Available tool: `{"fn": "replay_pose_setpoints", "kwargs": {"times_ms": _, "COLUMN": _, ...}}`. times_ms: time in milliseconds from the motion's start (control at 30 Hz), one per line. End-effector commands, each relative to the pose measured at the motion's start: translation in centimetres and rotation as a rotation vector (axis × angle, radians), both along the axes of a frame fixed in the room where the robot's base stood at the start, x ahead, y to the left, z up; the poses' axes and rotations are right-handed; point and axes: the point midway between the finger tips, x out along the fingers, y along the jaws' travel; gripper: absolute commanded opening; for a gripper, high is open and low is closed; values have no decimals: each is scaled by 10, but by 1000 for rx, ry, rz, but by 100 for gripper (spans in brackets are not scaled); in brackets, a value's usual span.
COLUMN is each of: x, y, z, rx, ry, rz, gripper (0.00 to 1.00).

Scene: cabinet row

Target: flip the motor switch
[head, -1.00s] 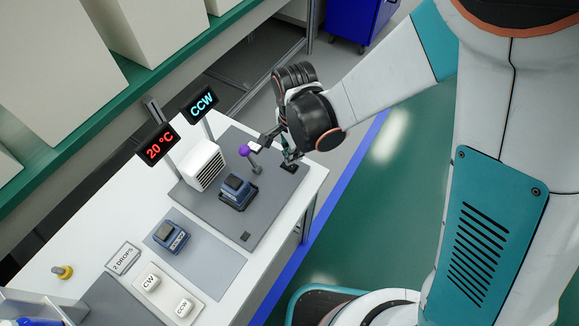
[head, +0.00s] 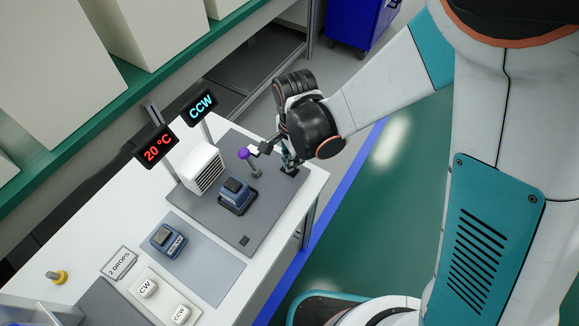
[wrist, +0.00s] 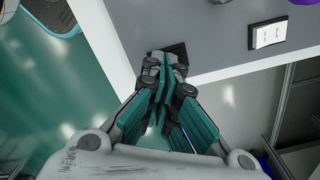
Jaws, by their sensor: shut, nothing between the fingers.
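A small black base (head: 290,171) sits at the bench's far right corner. It also shows in the wrist view (wrist: 180,48), where my fingers cover most of it. I cannot clearly see a lever on it or its position. My gripper (head: 289,161) is shut and empty, its teal fingertips (wrist: 163,62) pointing down at this base. I cannot tell whether they touch it. The display (head: 202,107) behind reads CCW. A small white label (wrist: 268,34) stands near the base; its text is too small to read.
A purple ball on a stem (head: 243,154) stands left of my gripper. A white vented box (head: 202,167) and a blue device (head: 237,194) share the grey mat (head: 225,221). Another display (head: 157,147) reads 20 °C. CW (head: 147,288) and CCW (head: 181,313) blocks lie at the front.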

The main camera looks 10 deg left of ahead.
Motion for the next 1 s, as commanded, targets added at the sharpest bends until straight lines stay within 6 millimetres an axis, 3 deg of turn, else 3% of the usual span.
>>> {"fn": "replay_pose_setpoints", "kwargs": {"times_ms": 1000, "x": 0, "y": 0, "z": -6, "rx": 0, "ry": 0, "rz": 0, "gripper": 0}}
